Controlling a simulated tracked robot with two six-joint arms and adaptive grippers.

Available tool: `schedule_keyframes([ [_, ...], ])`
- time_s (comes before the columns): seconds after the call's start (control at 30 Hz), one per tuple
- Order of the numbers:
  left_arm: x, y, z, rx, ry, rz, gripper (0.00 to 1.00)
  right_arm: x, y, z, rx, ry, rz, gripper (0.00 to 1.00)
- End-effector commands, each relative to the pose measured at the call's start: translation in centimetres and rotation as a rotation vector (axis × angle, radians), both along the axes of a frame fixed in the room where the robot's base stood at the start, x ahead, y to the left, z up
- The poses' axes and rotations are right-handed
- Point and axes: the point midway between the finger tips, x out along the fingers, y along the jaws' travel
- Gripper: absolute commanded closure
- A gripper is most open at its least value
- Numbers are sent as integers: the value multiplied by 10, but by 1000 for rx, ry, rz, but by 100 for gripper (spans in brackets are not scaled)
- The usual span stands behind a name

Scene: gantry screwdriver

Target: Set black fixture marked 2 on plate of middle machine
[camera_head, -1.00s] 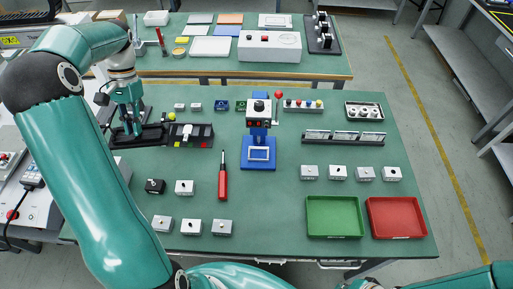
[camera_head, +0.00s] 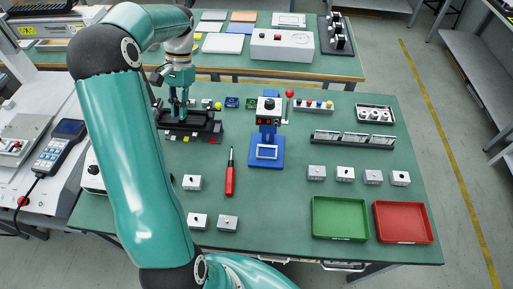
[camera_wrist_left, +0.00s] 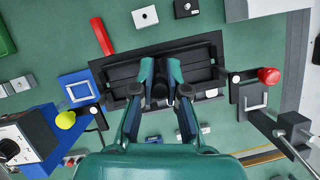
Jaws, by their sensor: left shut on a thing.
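My left gripper (camera_head: 180,112) is shut on the long black fixture (camera_head: 206,125) and holds it over the middle machine (camera_head: 186,139). Only the coloured buttons at the machine's front edge show below the fixture. In the left wrist view the fixture (camera_wrist_left: 122,72) is a black, railed rectangle between the fingers of the left gripper (camera_wrist_left: 162,92). It covers most of the machine's plate, so I cannot tell whether it touches. Its mark is not readable. My right gripper is not in view.
The blue machine (camera_head: 267,152) stands to the right, with a red screwdriver (camera_head: 230,176) in front. A yellow ball lever (camera_wrist_left: 65,120) and a red ball lever (camera_wrist_left: 268,76) flank the fixture. White blocks, a green tray (camera_head: 340,237) and a red tray (camera_head: 403,238) stand nearby.

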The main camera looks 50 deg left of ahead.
Motion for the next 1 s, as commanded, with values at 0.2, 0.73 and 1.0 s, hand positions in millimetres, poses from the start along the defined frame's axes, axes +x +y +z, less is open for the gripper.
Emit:
schedule_keyframes([
  [0.2,-1,1,0,1,-1,2,100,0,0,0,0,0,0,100],
  [0.73,-3,0,-95,-4,4,3,100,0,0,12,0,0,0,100],
  [1.0,-3,1,-147,-2,2,4,100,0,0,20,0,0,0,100],
])
